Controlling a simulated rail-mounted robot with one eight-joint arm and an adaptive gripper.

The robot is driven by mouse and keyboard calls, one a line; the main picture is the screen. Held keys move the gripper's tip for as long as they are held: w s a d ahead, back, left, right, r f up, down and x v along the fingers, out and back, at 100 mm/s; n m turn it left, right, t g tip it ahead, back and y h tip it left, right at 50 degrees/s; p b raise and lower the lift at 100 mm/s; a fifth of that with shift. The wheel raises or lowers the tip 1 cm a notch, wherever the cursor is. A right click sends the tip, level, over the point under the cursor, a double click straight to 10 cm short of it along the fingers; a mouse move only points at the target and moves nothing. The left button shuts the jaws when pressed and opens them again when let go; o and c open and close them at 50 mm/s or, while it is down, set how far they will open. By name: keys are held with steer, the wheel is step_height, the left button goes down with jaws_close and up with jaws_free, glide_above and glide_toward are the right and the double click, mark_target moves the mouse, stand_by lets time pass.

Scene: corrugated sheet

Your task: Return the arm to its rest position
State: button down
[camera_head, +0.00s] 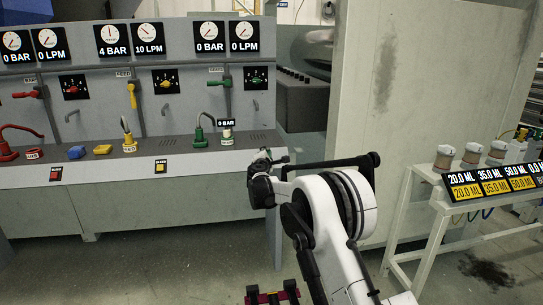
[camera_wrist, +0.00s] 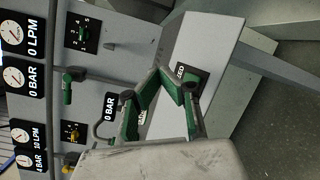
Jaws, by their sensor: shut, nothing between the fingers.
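My gripper (camera_head: 266,158) is at the right end of the grey control console (camera_head: 120,172), in front of its front edge. In the wrist view my gripper (camera_wrist: 163,74) has its green-and-black fingers closed together at the tips, with nothing between them. Behind the fingers is a dark button plate (camera_wrist: 205,76) with partly hidden lettering. My white arm reaches from the lower right of the head view towards the console. The gripper's exact distance from the console cannot be told.
A green hose fitting (camera_head: 200,132) stands on the console near a 0 BAR display (camera_head: 226,123). A pale wall panel (camera_head: 420,90) stands behind my arm. At right, a white table (camera_head: 431,178) bears several cups and a volume display (camera_head: 495,182). Floor shows between console and table.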

steer(key=s+d+r+m+g+h+p, duration=0.35)
steer(key=s+d+r+m, duration=0.55)
steer(key=s+d+r, duration=0.85)
steer(key=s+d+r+m+g, duration=0.2)
steer(key=s+d+r+m, duration=0.2)
steer(key=s+d, duration=0.45)
steer(key=s+d+f+m+g+y+p, duration=0.1)
steer(key=s+d+m, duration=0.2)
steer(key=s, duration=0.8)
steer(key=s+d+m+g+y+p, duration=0.1)
steer(key=s+d+m+g+p, duration=0.15)
steer(key=s, duration=0.85)
steer(key=s+f+m, duration=0.1)
steer(key=s+f, duration=0.2)
steer(key=s, duration=0.4)
steer(key=s+f+m+g+y+p, duration=0.1)
steer(key=s+f+m, duration=0.1)
steer(key=s, duration=0.5)
steer(key=s+a+f+m+y, duration=0.1)
steer(key=s+f, duration=0.3)
steer(key=s, duration=0.4)
steer(key=shift+f+g+p, duration=0.25)
steer(key=shift+g+p, duration=0.05)
